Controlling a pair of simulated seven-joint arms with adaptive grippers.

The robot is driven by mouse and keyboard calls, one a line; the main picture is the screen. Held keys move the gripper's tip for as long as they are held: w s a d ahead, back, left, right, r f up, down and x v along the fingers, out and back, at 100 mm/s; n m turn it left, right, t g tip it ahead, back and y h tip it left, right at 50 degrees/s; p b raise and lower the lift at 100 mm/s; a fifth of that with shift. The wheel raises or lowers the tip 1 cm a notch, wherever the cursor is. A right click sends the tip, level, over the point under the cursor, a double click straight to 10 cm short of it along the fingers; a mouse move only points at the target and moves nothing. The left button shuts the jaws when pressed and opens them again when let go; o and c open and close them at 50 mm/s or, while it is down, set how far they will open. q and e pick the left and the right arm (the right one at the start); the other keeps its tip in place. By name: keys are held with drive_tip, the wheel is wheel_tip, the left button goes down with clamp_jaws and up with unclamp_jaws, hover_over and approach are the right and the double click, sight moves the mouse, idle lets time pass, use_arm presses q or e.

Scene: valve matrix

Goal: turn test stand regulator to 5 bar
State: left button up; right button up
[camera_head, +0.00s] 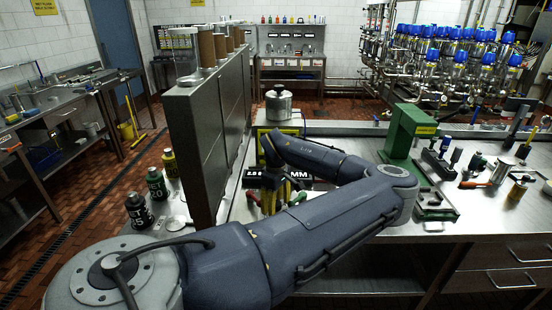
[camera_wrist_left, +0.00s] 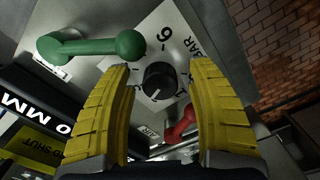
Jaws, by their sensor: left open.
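The test stand regulator is a black round knob (camera_wrist_left: 159,79) on a white dial plate (camera_wrist_left: 172,32) marked with numbers and "BAR" in the left wrist view. A small pale mark shows on the knob's lower edge; I cannot tell its setting. My left gripper (camera_wrist_left: 160,72) has its yellow fingers apart, one on each side of the knob, with gaps visible. In the head view my left gripper (camera_head: 272,190) is low at the stand's front, and my arm hides the knob. A green handle (camera_wrist_left: 90,46) and a red handle (camera_wrist_left: 181,128) flank the dial.
A steel pot (camera_head: 279,104) stands above the test stand. A tall grey partition (camera_head: 200,140) rises close on the left. A green press-like block (camera_head: 408,132) and tools lie right on the steel bench (camera_head: 390,224). Blue-capped valves (camera_head: 462,55) stand behind.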

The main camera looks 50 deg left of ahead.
sight(276, 203)
use_arm(q)
wheel_tip(276, 203, up, 12)
idle(0.8)
drive_tip(key=shift+r, duration=0.1)
